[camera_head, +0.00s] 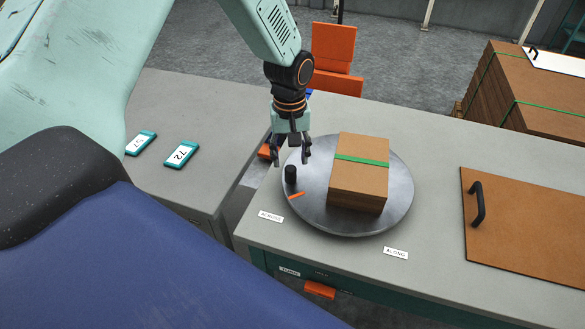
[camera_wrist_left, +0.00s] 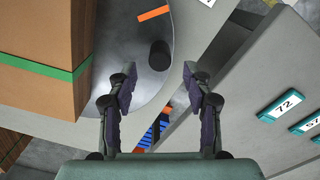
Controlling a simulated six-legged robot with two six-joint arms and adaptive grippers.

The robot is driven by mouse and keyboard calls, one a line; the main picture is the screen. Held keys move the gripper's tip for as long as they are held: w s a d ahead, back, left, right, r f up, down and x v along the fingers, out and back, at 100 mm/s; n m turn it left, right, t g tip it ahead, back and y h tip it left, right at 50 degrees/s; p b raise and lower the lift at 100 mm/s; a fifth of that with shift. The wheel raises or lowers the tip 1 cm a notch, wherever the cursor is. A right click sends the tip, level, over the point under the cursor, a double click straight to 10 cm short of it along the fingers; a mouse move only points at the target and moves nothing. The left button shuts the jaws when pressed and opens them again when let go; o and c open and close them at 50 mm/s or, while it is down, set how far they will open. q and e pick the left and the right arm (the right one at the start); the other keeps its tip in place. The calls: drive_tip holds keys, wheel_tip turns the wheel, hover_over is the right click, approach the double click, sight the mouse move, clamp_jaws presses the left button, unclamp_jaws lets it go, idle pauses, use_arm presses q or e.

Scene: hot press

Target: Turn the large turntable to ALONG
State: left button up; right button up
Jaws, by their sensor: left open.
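The large turntable (camera_head: 400,200) is a round grey metal disc on the table. A stack of brown boards (camera_head: 360,180) with a green strap stands on it. A black upright knob (camera_head: 290,175) sits near its left rim, beside an orange mark (camera_head: 296,195). The orange mark is close to the ACROSS label (camera_head: 271,216). The ALONG label (camera_head: 395,252) lies further right along the front edge. My left gripper (camera_head: 291,161) is open and empty, just above and behind the knob. In the left wrist view the knob (camera_wrist_left: 160,55) is ahead of the open fingers, apart from them. My right gripper is not in view.
A brown board with a black handle (camera_head: 477,203) lies on the right of the table. A grey bench (camera_head: 205,125) at left holds teal number tags (camera_head: 181,154), with a gap between it and the table. An orange chair (camera_head: 335,58) stands behind.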

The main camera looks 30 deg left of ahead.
sight(291, 167)
use_arm(q)
wheel_tip(291, 167, down, 6)
drive_tip(key=shift+w+a+r, duration=0.1)
drive_tip(key=shift+w+r, duration=0.05)
drive_tip(key=shift+s+r, duration=0.25)
drive_tip(key=shift+s, duration=0.05)
drive_tip(key=shift+c, duration=0.4)
drive_tip(key=shift+w+f, duration=0.25)
drive_tip(key=shift+w, duration=0.05)
drive_tip(key=c, duration=0.5)
drive_tip(key=shift+s+r, duration=0.1)
drive_tip(key=shift+r, duration=0.05)
drive_tip(key=c, duration=0.4)
clamp_jaws()
